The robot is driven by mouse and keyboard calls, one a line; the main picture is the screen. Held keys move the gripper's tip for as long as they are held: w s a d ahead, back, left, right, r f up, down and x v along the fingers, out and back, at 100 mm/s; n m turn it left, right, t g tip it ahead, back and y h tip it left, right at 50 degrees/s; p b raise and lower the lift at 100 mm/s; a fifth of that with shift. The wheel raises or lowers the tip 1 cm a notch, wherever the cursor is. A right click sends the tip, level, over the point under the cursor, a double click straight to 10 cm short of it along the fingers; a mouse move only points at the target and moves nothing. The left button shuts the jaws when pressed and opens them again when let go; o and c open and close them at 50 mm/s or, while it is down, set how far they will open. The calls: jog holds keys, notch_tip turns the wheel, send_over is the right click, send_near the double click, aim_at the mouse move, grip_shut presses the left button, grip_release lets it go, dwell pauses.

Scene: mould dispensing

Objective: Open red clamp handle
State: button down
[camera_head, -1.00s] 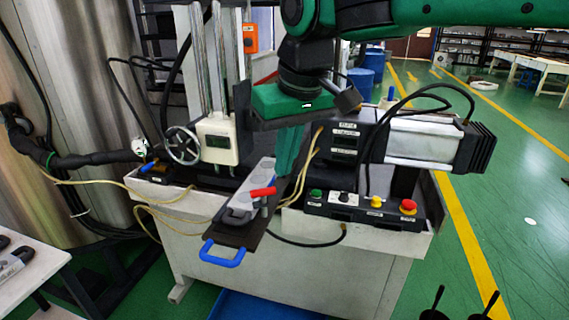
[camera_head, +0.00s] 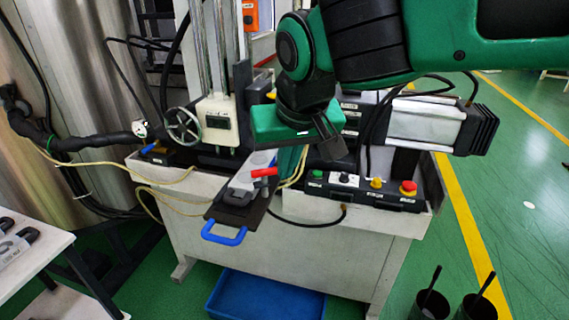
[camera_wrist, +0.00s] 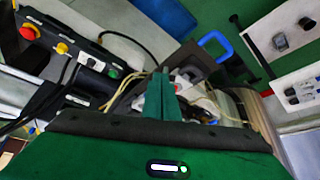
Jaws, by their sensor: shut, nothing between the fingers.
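The red clamp handle (camera_head: 264,172) lies roughly level across the top of a dark mould plate (camera_head: 233,213) with a blue pull handle (camera_head: 223,236). The plate juts from the front of the white machine. My gripper (camera_head: 288,166) points down just right of the red handle and slightly behind it in the picture. Its green fingers are together with nothing between them. In the wrist view, the closed fingers (camera_wrist: 162,97) hide part of the clamp area, and the blue pull handle (camera_wrist: 216,45) is beyond them. Contact with the red handle cannot be told.
A button panel (camera_head: 370,188) stands right of the plate, below a silver motor (camera_head: 425,127). A handwheel (camera_head: 183,126) is at left. Pale hoses run close behind my fingers. A blue tray (camera_head: 265,297) sits on the floor below. The space in front of the plate is clear.

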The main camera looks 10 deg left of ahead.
aim_at(276, 172)
jog(key=shift+w+a+f, duration=0.5)
jog(key=shift+w+f, duration=0.6)
jog(key=shift+w, duration=0.05)
jog(key=shift+w+a+f, duration=0.55)
jog(key=shift+w+f, duration=0.55)
jog(key=shift+w, duration=0.05)
jog(key=shift+w+a+f, duration=0.5)
jog(key=shift+w+f, duration=0.6)
jog(key=shift+w, duration=0.05)
